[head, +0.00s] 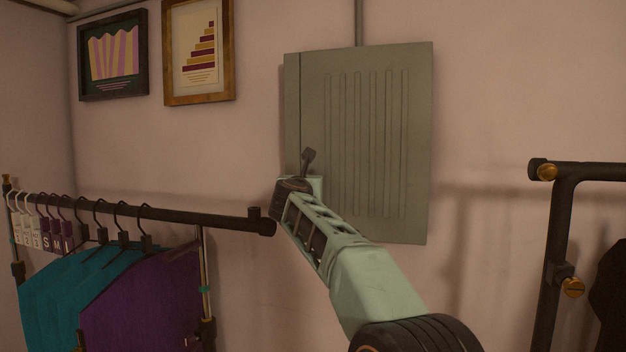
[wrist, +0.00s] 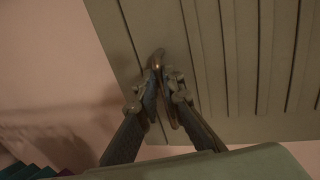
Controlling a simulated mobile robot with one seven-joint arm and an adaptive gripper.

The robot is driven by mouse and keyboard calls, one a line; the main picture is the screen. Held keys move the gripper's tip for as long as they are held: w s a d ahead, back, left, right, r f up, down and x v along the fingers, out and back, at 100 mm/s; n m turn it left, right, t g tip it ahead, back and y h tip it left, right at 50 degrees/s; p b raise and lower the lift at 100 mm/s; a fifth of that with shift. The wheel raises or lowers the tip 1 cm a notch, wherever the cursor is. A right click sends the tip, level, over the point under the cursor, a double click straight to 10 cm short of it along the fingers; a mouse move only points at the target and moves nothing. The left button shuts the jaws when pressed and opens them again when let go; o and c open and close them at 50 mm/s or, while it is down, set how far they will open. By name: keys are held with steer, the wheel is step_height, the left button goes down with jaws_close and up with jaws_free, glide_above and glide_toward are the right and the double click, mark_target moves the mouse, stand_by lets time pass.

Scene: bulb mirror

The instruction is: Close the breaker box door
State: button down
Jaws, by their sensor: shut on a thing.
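The grey-green breaker box (head: 292,110) is on the pink wall in the middle of the head view. Its door (head: 390,150) has several vertical ridges and faces me; I cannot tell whether a gap remains along its edges. My gripper (head: 309,155) is at the door's lower left, in front of the panel. In the wrist view, my gripper's fingers (wrist: 161,68) come together against the ridged door (wrist: 235,60), close to its lower left part. They are shut on a small part at the door, mostly hidden between the fingertips. My arm hides the box's lower left corner.
A dark clothes rail (head: 170,215) with teal and purple garments stands at the left, its end close to my gripper. Another dark rail (head: 590,172) stands at the right. A conduit (head: 359,22) runs up from the box. Two framed pictures hang at the upper left.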

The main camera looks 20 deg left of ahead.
steer(key=c, duration=2.5)
jaws_free()
steer(key=shift+s+a+r, duration=0.1)
steer(key=shift+s+a, duration=0.4)
steer(key=shift+a, duration=0.15)
steer(key=o, duration=0.4)
steer(key=shift+s+a+y, duration=0.15)
steer(key=shift+a+y, duration=0.1)
steer(key=shift+y, duration=0.05)
steer(key=shift+d, duration=0.1)
steer(key=shift+d, duration=0.1)
